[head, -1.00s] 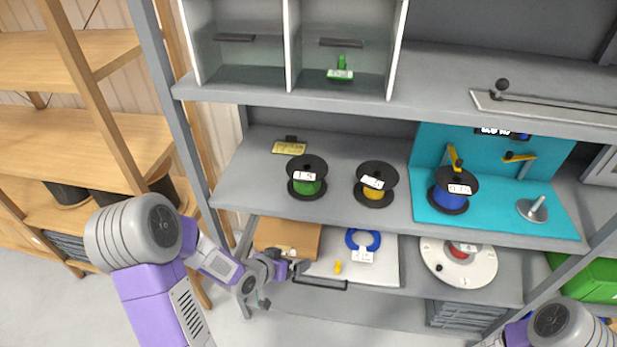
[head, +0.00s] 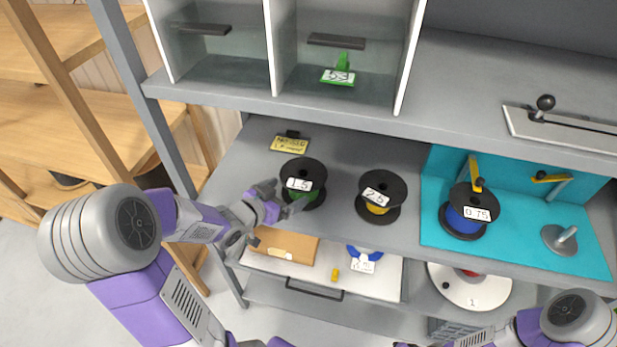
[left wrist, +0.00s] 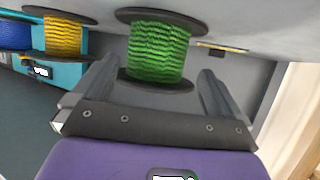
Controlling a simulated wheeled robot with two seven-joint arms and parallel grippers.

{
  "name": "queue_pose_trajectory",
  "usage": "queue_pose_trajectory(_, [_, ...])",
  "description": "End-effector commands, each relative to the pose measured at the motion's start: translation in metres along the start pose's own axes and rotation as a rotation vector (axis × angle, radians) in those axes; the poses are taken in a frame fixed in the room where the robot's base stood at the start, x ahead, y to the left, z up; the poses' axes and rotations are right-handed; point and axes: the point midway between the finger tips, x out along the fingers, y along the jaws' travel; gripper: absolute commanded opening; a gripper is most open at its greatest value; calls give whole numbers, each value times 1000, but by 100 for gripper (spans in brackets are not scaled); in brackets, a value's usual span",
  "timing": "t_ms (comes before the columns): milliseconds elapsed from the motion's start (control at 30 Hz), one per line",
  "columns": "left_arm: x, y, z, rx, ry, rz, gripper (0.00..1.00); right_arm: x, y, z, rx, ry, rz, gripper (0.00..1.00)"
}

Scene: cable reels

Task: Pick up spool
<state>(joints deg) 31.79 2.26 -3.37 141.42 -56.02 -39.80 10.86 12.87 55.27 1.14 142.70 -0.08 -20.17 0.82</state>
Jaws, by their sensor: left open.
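A black spool with green cable (head: 302,184), labelled 1.5, stands on the grey middle shelf in the head view. A yellow-cable spool (head: 381,196), labelled 2.5, stands to its right. A blue-cable spool (head: 468,211), labelled 0.75, stands on a teal panel further right. My left gripper (head: 280,200) is at the shelf's front edge, close by the green spool. In the left wrist view the green spool (left wrist: 158,50) sits between and just beyond the two open fingers (left wrist: 157,92); I cannot tell if they touch it. My right arm shows at bottom right; its fingers are not clear.
A yellow tag (head: 290,144) lies behind the green spool. Below, a pull-out shelf holds a brown board (head: 283,246) and a blue ring (head: 364,252). A white disc (head: 469,288) lies at right. Upper compartments overhang the shelf. A metal post (head: 566,234) stands on the teal panel.

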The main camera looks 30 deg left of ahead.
Motion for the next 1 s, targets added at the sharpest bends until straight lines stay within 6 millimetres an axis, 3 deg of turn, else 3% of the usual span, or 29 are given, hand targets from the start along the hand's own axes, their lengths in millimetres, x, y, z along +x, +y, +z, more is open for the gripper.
queue_pose_trajectory(400, [57,3,1,0,-2,2,100,14,6,0,0,0,0,45])
queue_pose_trajectory(700, [63,3,-1,0,-1,-1,100,14,6,-1,0,0,0,45])
queue_pose_trajectory(767, [63,3,-1,0,-1,-1,94,14,6,-1,0,0,0,45])
queue_pose_trajectory(1000, [63,3,-1,0,-1,-1,57,14,6,-1,0,0,0,45])
